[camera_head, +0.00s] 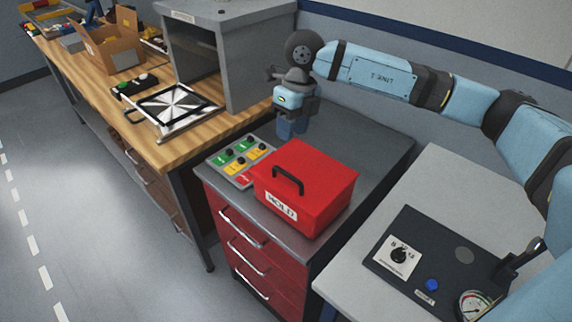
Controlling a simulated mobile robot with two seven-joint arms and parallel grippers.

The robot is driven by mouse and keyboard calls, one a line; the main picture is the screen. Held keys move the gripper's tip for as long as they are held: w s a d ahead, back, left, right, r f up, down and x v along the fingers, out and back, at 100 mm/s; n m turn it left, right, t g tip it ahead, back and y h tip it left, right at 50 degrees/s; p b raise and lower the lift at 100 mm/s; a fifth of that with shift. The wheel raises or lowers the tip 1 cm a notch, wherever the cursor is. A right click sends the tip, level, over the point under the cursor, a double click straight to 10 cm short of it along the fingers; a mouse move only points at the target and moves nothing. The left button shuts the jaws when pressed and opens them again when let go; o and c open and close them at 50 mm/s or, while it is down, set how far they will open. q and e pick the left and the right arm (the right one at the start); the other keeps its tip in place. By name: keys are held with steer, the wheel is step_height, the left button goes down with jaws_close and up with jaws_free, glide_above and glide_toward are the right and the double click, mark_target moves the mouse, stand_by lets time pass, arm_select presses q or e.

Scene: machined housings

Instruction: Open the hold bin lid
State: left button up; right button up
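The red hold bin (325,196) stands on the grey top of a red drawer cabinet, with a white HOLD label (281,206) on its front. Its lid (318,165) appears closed and carries a black handle (288,180). My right gripper (292,132) points down above the cabinet top, just behind the bin's far left edge, and appears apart from the handle. Its blue fingers look close together, but whether they are open or shut is unclear. I see nothing held in it. My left gripper is not in view.
A panel of coloured buttons (241,160) lies left of the bin. A grey open-fronted box (232,60) stands on the wooden bench behind. At right, a pale table (345,275) bears a dark control panel (425,255) with dial and lever. The cabinet top (365,137) behind the bin is clear.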

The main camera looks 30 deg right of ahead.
glide_above(286, 166)
steer(key=s+a, duration=0.3)
steer(key=s, duration=0.2)
step_height(286, 166, down, 10)
steer(key=shift+d+f+p, duration=0.1)
steer(key=shift+f+p, duration=0.1)
steer(key=shift+p, duration=0.2)
jaws_close()
